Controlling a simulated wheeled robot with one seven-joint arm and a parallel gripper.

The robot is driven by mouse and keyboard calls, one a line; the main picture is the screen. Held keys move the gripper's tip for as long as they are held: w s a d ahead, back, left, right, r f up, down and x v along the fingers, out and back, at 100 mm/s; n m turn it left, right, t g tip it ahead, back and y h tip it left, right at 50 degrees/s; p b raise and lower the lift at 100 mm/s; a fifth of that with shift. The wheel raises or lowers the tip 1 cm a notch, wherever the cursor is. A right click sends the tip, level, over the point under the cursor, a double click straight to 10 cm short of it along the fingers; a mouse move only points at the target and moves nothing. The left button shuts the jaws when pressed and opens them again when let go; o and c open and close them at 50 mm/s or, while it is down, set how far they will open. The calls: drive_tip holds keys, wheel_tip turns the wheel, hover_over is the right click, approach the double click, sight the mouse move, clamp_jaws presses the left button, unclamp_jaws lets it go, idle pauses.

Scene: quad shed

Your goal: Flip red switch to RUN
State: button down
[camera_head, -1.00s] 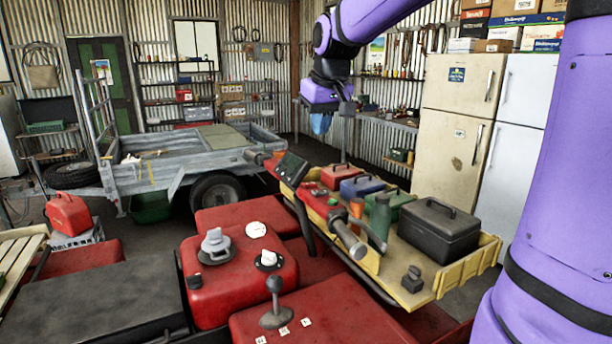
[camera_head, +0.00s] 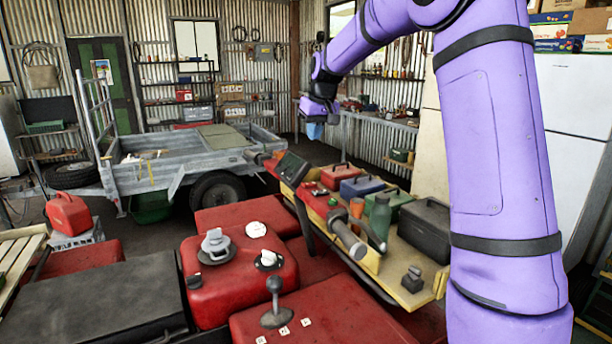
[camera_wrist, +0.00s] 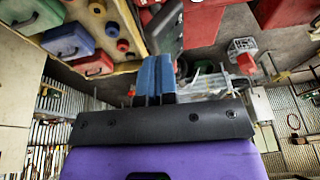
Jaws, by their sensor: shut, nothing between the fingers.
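No red switch or RUN mark can be made out for sure. A dark display (camera_head: 291,169) stands on the handlebar of the red quad, and a small reddish part (camera_head: 267,157) shows at its left; I cannot tell if that is the switch. My gripper (camera_head: 314,131) hangs in the air above and behind the display, with blue fingers pointing down. In the wrist view its fingers (camera_wrist: 154,78) are together and empty. The dark panel there (camera_wrist: 168,28) seems to be the display, apart from the fingertips.
A yellow-edged rack (camera_head: 419,287) holds toolboxes and a green bottle (camera_head: 380,217) at the right of the handlebar. A grey trailer (camera_head: 210,165) stands behind. A red fuel can (camera_head: 69,214) is at the left. Fridges (camera_head: 570,130) stand behind my arm.

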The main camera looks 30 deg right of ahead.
approach(304, 183)
drive_tip(key=x, duration=0.5)
drive_tip(key=shift+w, duration=0.35)
drive_tip(key=shift+f, duration=0.85)
drive_tip(key=shift+a+f+h, duration=0.35)
drive_tip(key=shift+f+h, duration=0.1)
drive_tip(key=shift+h, duration=0.15)
drive_tip(key=shift+d, duration=0.15)
drive_tip(key=shift+d+r, duration=0.3)
drive_tip(key=shift+d, duration=0.45)
